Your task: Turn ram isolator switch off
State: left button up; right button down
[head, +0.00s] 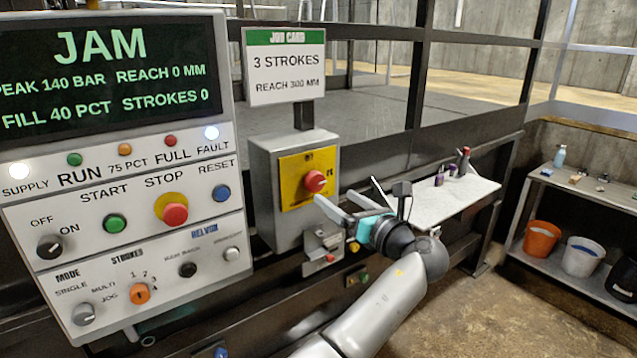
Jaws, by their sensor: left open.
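The ram isolator switch (316,181) is a red rotary knob on a yellow plate, on the front of a grey box (279,222) right of the control panel. Its exact handle angle is hard to tell. My left gripper (334,197) is open and empty, with its fingers pointing up and left. Its fingertips are just below and to the right of the red knob in the picture. I cannot tell whether a finger touches it. My right gripper is not in view.
The control panel (130,190) shows JAM, with the supply and fault lamps lit. A job card (285,66) stands above the isolator box. A small latch-like fitting (322,246) sits below it. At right are a white-topped table (452,195) and a shelf with buckets (541,241).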

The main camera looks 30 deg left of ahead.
aim_at(317, 184)
pick_arm(q)
jog(key=x, duration=0.8)
jog(key=shift+w+a+p, duration=0.15)
jog(key=shift+a+p, duration=0.15)
jog(key=c, duration=1.4)
